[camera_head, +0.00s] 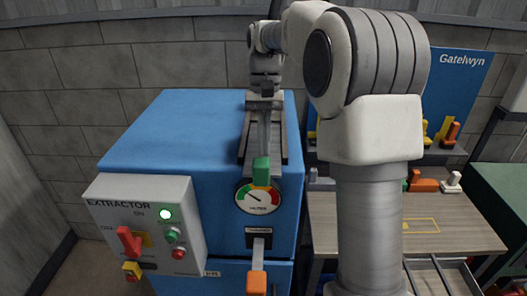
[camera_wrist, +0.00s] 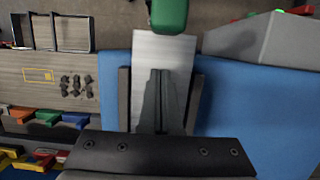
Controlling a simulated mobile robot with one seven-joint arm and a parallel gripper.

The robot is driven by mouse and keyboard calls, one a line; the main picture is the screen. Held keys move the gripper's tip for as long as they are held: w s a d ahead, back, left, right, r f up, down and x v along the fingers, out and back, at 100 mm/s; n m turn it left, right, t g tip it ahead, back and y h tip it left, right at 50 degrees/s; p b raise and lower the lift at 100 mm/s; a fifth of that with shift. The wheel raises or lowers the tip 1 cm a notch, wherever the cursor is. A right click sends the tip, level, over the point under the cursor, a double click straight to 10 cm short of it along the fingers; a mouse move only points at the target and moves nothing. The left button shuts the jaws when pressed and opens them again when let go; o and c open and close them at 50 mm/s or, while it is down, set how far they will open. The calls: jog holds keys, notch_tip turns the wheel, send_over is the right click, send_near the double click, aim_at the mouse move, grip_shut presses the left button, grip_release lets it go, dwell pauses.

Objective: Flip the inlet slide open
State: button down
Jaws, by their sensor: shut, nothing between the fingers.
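A grey metal slide plate (camera_wrist: 184,55) with a green handle (camera_head: 261,170) lies between two dark rails on top of the blue extractor cabinet (camera_head: 185,125). The green handle overhangs the cabinet's front edge, just above a round gauge. It also shows at the top of the wrist view (camera_wrist: 168,15). My gripper (camera_head: 265,112) is over the plate, behind the handle, with its fingers shut and empty. In the wrist view the shut fingers (camera_wrist: 160,75) lie over the plate and hide its middle. I cannot tell whether they touch it. The inlet opening is not visible.
A grey extractor control box (camera_head: 145,225) with a red lever and lit green lamp is at the front left. A lower lever with an orange handle (camera_head: 257,283) sits under the gauge. A wooden workbench (camera_head: 440,220) with coloured pieces stands right. My arm hides part of it.

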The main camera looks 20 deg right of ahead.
jog(key=shift+s+a+r, duration=0.1)
jog(key=shift+s+a, duration=0.2)
jog(key=shift+s, duration=0.55)
jog(key=shift+s+a+r, duration=0.1)
jog(key=shift+s+a, duration=0.15)
jog(key=shift+s, duration=0.6)
jog(key=s+a+b, duration=0.1)
jog(key=s+a, duration=0.1)
jog(key=s, duration=0.5)
jog(key=shift+a+b, duration=0.2)
jog(key=shift+b, duration=0.15)
